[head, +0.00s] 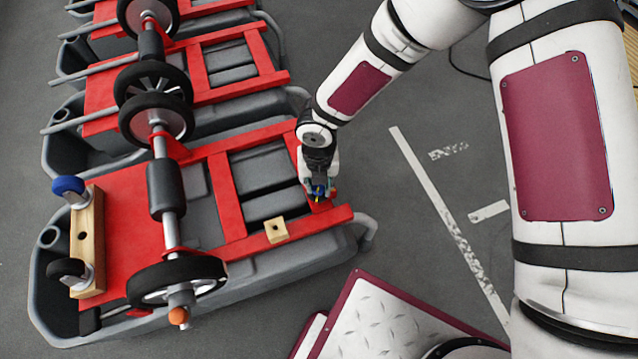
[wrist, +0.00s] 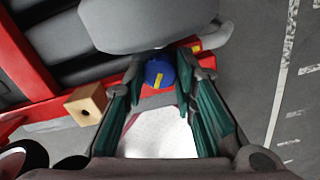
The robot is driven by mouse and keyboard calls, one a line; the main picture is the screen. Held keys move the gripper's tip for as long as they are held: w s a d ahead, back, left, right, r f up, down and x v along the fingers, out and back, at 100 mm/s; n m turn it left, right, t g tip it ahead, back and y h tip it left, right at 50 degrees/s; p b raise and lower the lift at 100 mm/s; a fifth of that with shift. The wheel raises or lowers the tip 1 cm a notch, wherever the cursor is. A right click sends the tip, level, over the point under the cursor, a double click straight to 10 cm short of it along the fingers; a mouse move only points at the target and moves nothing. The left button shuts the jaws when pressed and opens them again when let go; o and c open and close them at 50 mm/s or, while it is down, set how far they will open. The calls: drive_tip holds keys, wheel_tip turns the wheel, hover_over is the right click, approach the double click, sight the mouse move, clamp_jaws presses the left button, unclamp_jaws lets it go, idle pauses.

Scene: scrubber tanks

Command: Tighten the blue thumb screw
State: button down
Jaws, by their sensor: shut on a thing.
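The blue thumb screw (wrist: 160,73) has a yellow mark on its top and sits at the right end of the red frame (wrist: 40,80) in the wrist view. My gripper (wrist: 161,84) has its two teal-padded fingers on either side of the screw, shut on it. In the head view my gripper (head: 318,188) points down at the right corner of the nearest red frame (head: 230,190). The fingers hide most of the screw there. The threads of the screw and its seat are hidden in both views.
A small wooden block (head: 276,230) with a hole lies on the frame left of my gripper. A wooden beam (head: 88,240) with casters, a big black wheel (head: 178,278) and an orange cap (head: 178,316) are further left. Grey floor (head: 420,220) is clear at right.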

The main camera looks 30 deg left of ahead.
drive_tip(key=m+b, duration=0.1)
drive_tip(key=m, duration=0.4)
drive_tip(key=shift+m+b, duration=0.3)
drive_tip(key=shift+b, duration=0.1)
drive_tip(key=m+b, duration=0.1)
drive_tip(key=m, duration=0.3)
drive_tip(key=m+b, duration=0.2)
drive_tip(key=m, duration=0.3)
drive_tip(key=m+b, duration=0.1)
drive_tip(key=m, duration=0.3)
drive_tip(key=shift+a+m, duration=0.1)
drive_tip(key=shift+m, duration=0.2)
drive_tip(key=m+b, duration=0.1)
drive_tip(key=m, duration=0.4)
drive_tip(key=shift+b, duration=0.4)
drive_tip(key=m, duration=0.5)
drive_tip(key=shift+b, duration=0.3)
drive_tip(key=m, duration=0.4)
drive_tip(key=shift+r, duration=0.1)
drive_tip(key=shift+m+p, duration=0.75)
drive_tip(key=shift+m, duration=1.75)
